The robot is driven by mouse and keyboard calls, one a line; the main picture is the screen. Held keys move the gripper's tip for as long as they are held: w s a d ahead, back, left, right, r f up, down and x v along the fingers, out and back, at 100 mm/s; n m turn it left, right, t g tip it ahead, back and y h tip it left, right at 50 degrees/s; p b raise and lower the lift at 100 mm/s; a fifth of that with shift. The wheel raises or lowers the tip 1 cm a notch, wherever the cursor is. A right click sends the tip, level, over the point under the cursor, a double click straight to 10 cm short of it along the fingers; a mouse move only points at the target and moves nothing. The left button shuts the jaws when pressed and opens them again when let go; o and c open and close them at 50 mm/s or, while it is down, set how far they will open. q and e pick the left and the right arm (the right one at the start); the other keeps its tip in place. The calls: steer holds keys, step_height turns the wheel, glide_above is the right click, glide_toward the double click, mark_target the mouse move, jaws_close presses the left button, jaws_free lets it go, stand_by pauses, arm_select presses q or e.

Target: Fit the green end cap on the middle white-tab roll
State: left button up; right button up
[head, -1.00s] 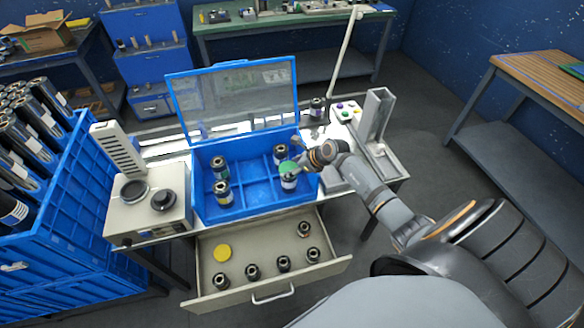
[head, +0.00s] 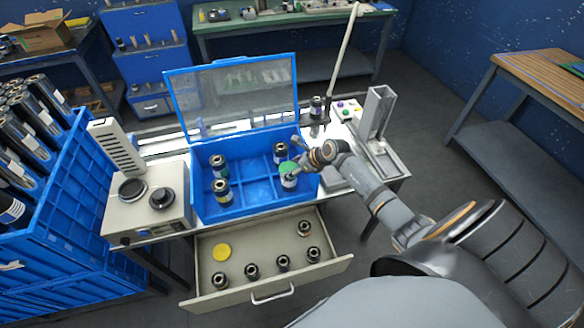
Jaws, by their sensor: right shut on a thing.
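The green end cap (head: 288,168) is at the right side of the blue bin (head: 240,206), on or just over the top of a dark roll with a white band (head: 289,182). I cannot tell whether the cap is seated on it. My right gripper (head: 297,165) is shut on the green cap, reaching in from the right, and its fingers partly hide the cap. Other rolls stand in the bin: one behind the cap (head: 280,150) and two at the left (head: 219,161) (head: 222,187). My left gripper is not in view.
An open drawer (head: 266,294) below the bin holds several short rolls and a yellow disc (head: 222,252). The bin's clear lid (head: 233,93) stands open behind. A grey device (head: 148,212) is at the left, and a metal upright (head: 377,115) at the right.

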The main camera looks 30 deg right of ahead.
steer(key=o, duration=0.5)
steer(key=shift+o, duration=0.2)
steer(key=shift+r, duration=0.1)
steer(key=shift+p+v, duration=0.85)
steer(key=shift+p, duration=0.1)
steer(key=p+v, duration=0.7)
steer(key=v, duration=0.2)
steer(key=shift+p, duration=0.35)
steer(key=shift+s, duration=0.1)
